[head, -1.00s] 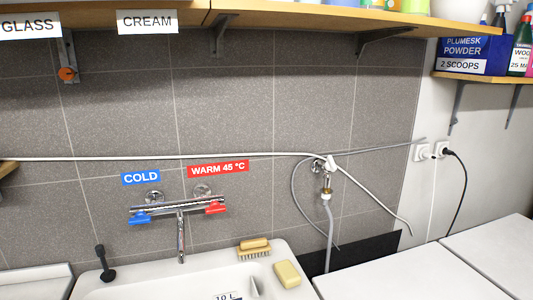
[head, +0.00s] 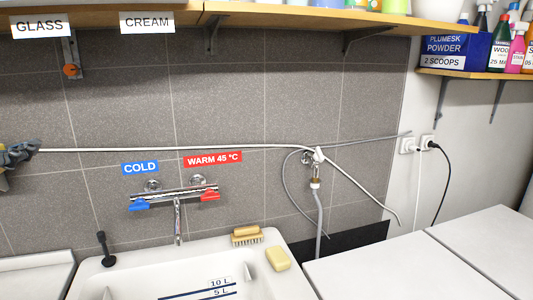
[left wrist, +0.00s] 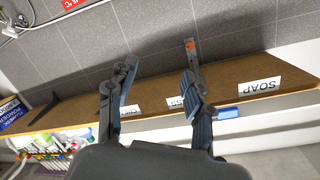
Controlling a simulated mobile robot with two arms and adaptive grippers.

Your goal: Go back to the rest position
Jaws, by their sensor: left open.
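My left gripper (head: 18,153) shows at the left edge of the head view, in front of the tiled wall beside the white hose, mostly cut off by the frame. In the left wrist view, my left gripper (left wrist: 160,56) has its two dark fingers spread wide apart with nothing between them. A wooden shelf with paper labels lies beyond the fingers there, and that picture looks upside down. My right gripper is in neither view.
A wooden shelf (head: 270,18) runs along the top. Below are a mixer tap (head: 176,192), a white sink (head: 120,283) with a brush (head: 246,236) and soap (head: 277,259), and white worktops (head: 395,275) at right. A white hose (head: 230,149) crosses the wall.

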